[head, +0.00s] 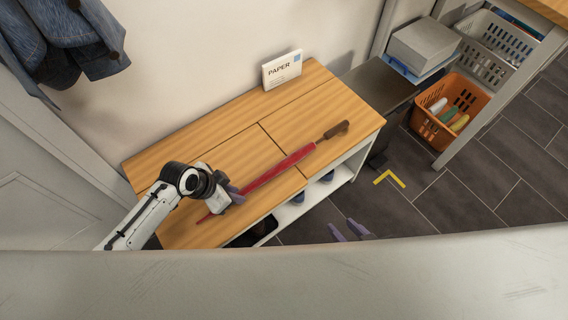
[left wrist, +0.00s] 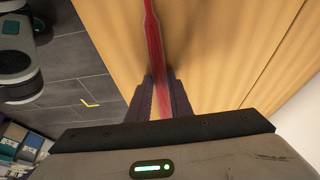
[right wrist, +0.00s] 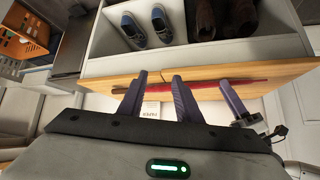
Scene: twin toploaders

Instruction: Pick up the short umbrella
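The umbrella (head: 281,170) is red and folded, with a brown handle at its right end. It lies across the wooden bench top, and its red shaft (left wrist: 153,32) also shows in the left wrist view. My left gripper (head: 236,194) is at the umbrella's left part, low over the bench. In the left wrist view its fingers (left wrist: 159,80) are on both sides of the red cloth, with the cloth filling the narrow gap. My right gripper (head: 347,231) is open and empty in front of the bench; its fingers (right wrist: 159,76) stand apart in the right wrist view.
A white PAPER box (head: 282,70) stands at the bench's back edge. Shoes (right wrist: 147,27) sit on the shelf under the bench top (head: 190,147). An orange basket (head: 447,112) stands right of the bench. Denim clothing (head: 65,40) hangs at upper left. Floor in front of the bench is clear.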

